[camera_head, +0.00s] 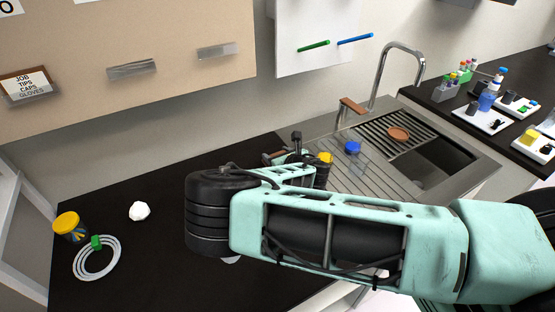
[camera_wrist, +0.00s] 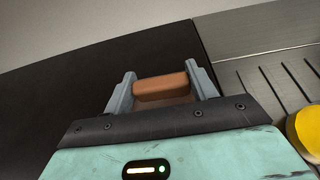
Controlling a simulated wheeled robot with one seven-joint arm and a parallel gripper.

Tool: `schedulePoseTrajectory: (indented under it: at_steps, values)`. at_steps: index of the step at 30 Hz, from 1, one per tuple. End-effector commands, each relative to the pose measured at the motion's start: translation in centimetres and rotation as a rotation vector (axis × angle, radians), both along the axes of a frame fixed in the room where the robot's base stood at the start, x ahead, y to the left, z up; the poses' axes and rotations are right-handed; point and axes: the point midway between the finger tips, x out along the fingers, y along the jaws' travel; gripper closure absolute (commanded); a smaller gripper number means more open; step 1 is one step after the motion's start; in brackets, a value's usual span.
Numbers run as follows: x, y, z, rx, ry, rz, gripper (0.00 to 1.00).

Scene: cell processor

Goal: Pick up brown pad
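The brown pad (camera_wrist: 160,88) is a small block with rounded edges. In the wrist view it sits between the two grey fingers of my gripper (camera_wrist: 161,87) and fills the gap, its ends meeting both fingers. My gripper appears shut on it. Behind it is the black counter, close to the metal sink edge; whether the pad touches the counter is unclear. In the head view my arm covers most of this area, and only a small brown bit (camera_head: 272,156) shows by the gripper (camera_head: 285,154).
A steel sink (camera_head: 375,150) with a tall faucet (camera_head: 398,55) is to the right; a yellow-capped item (camera_head: 325,158), a blue-capped item (camera_head: 353,147) and a brown disc (camera_head: 399,134) are there.

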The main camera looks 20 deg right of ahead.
Motion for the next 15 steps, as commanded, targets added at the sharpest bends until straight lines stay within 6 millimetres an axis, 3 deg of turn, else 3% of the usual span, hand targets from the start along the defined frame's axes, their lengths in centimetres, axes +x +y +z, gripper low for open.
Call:
schedulePoseTrajectory:
  at_steps: [9, 15]
  values:
    - [0.0, 0.0, 0.4, 0.000, -0.002, 0.000, 0.65]
    - [0.1, 0.1, 3.2, 0.002, -0.005, 0.000, 0.65]
